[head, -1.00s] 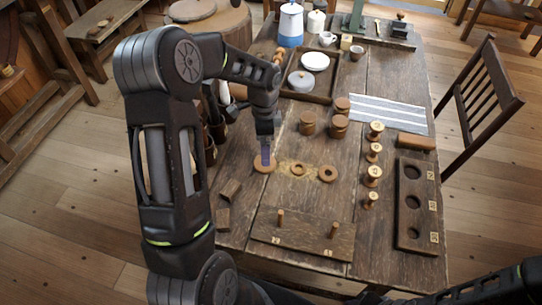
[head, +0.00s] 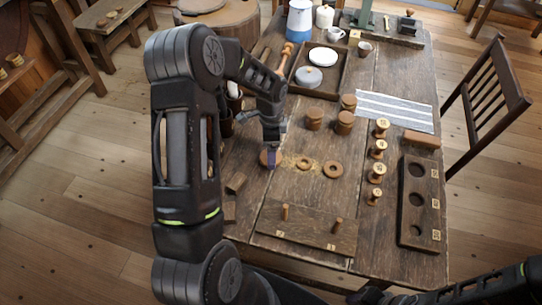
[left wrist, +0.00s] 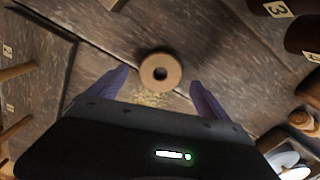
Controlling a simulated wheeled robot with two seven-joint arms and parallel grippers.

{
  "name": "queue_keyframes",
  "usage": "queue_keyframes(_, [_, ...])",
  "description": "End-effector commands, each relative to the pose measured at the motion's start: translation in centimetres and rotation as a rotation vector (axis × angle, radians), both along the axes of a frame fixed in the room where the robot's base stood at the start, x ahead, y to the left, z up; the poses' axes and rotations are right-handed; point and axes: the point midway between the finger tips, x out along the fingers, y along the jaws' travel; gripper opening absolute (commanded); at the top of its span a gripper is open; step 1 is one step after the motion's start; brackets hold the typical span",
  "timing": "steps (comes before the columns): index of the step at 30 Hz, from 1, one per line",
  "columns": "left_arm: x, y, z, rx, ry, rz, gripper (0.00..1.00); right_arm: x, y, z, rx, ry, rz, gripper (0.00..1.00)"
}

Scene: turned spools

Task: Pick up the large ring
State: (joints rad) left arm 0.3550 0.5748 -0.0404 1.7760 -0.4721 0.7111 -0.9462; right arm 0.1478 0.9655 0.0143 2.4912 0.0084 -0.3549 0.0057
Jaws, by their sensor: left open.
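The large ring (head: 264,159), a flat wooden disc with a hole, lies at the left end of a row of three rings on the table. It is partly hidden by my left gripper (head: 271,158). In the left wrist view the ring (left wrist: 160,84) lies ahead, between the two open purple fingers of the left gripper (left wrist: 158,82), with nothing held. I cannot tell the exact height of the fingertips above the table. A smaller ring (head: 304,163) and another ring (head: 333,169) lie to its right. My right gripper is not in view.
A board with two pegs (head: 306,236) lies nearer on the table. Wooden blocks (head: 235,183) lie at the left edge. Lidded round boxes (head: 315,119), several turned spools (head: 378,150) and a board with holes (head: 408,216) stand to the right. Sawdust lies around the rings.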

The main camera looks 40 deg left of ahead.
Motion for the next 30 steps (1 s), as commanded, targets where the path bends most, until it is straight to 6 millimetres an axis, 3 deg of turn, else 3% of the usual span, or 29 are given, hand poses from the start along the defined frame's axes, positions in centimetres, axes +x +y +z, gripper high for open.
queue_keyframes(7, [0.0, 0.0, -2.8, 0.000, 0.001, 0.001, 0.89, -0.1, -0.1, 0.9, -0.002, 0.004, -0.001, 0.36])
queue_keyframes(25, [0.1, 0.0, -2.9, 0.000, 0.000, 0.000, 0.89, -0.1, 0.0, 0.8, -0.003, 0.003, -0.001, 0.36])
queue_keyframes(30, [0.1, 0.0, -2.9, 0.000, 0.000, 0.000, 0.76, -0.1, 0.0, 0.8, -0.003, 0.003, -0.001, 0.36])
